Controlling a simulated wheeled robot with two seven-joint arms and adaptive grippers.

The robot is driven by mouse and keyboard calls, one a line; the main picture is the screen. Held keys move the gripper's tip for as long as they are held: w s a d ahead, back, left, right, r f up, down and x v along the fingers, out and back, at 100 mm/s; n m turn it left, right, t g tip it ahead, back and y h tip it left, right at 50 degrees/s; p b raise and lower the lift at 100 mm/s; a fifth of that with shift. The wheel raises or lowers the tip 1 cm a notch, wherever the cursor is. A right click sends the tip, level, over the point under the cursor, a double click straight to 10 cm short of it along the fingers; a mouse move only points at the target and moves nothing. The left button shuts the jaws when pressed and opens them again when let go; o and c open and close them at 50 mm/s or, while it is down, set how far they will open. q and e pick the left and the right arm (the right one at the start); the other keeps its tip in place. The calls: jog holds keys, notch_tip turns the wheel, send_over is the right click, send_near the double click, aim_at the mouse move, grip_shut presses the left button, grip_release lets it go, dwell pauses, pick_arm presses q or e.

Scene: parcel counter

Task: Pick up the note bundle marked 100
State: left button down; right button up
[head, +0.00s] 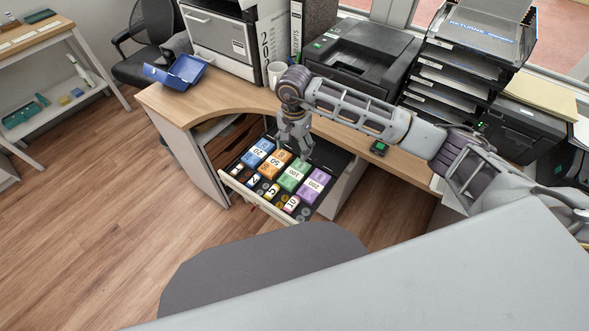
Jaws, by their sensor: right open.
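The green note bundle marked 100 (293,175) lies in the open cash drawer (236,188), in the back row. An orange bundle marked 50 (274,164) is to its left and a purple bundle marked 200 (313,186) to its right. A blue bundle marked 20 (257,153) lies farther left. My right gripper (297,148) points down, open, just above the back of the drawer near the 50 and 100 bundles. I cannot tell whether it touches any bundle. My left gripper is not in view.
Smaller items and coins (272,193) fill the drawer's front row.

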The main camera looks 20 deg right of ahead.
dwell(0.3)
send_over(295, 173)
notch_tip(295, 173, down, 8)
jog(key=shift+a+f, duration=0.15)
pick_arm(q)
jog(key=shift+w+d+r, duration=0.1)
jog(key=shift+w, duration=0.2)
pick_arm(e)
jog(key=shift+f, duration=0.15)
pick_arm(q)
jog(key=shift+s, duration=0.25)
pick_arm(e)
jog(key=shift+f, duration=0.1)
jog(key=shift+f, duration=2.45)
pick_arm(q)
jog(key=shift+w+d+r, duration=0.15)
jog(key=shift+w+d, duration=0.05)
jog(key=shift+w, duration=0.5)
